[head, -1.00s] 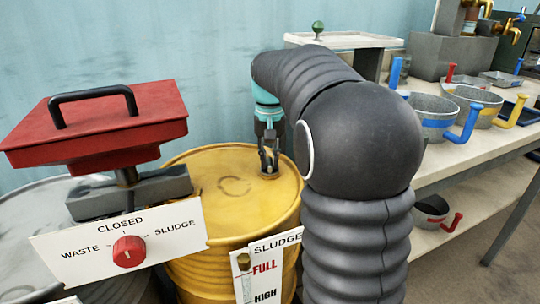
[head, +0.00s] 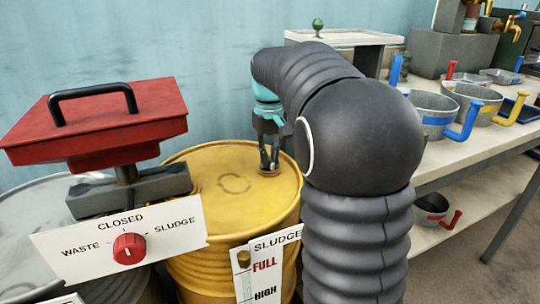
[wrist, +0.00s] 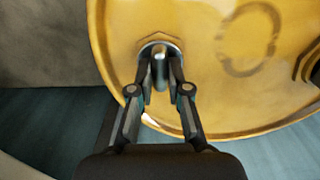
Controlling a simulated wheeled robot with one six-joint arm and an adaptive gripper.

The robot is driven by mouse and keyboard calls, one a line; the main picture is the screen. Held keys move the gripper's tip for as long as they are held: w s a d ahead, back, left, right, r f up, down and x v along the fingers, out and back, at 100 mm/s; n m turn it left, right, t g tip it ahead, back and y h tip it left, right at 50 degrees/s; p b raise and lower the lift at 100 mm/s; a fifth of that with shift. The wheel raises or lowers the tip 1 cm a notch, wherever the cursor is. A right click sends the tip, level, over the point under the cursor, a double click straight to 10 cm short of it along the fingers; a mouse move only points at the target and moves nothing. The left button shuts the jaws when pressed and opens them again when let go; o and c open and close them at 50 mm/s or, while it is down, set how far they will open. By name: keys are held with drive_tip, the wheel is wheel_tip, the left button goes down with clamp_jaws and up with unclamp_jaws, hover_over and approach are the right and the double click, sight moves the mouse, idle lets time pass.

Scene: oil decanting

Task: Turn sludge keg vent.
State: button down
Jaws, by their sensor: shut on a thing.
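The yellow sludge keg (head: 215,195) stands upright left of my arm in the head view. Its yellow lid (wrist: 210,85) fills much of the wrist view. The vent (wrist: 160,62) is a small metal piece in a round fitting near the lid's rim. My gripper (head: 269,168) points down at it in the head view. In the wrist view my gripper (wrist: 161,80) has its two fingers on either side of the vent, shut on it. The fingers hide part of the vent, and its turn angle is hard to tell.
A red lidded funnel box (head: 95,120) with a black handle stands at the left. Below it a sign carries a red selector knob (head: 129,248), pointing at CLOSED. A sludge gauge (head: 262,270) fronts the keg. A bench (head: 455,165) with several pans is at right.

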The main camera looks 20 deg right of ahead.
drive_tip(key=c, duration=1.1)
unclamp_jaws()
drive_tip(key=shift+r, duration=0.1)
wheel_tip(320, 180, up, 12)
drive_tip(key=shift+f, duration=0.1)
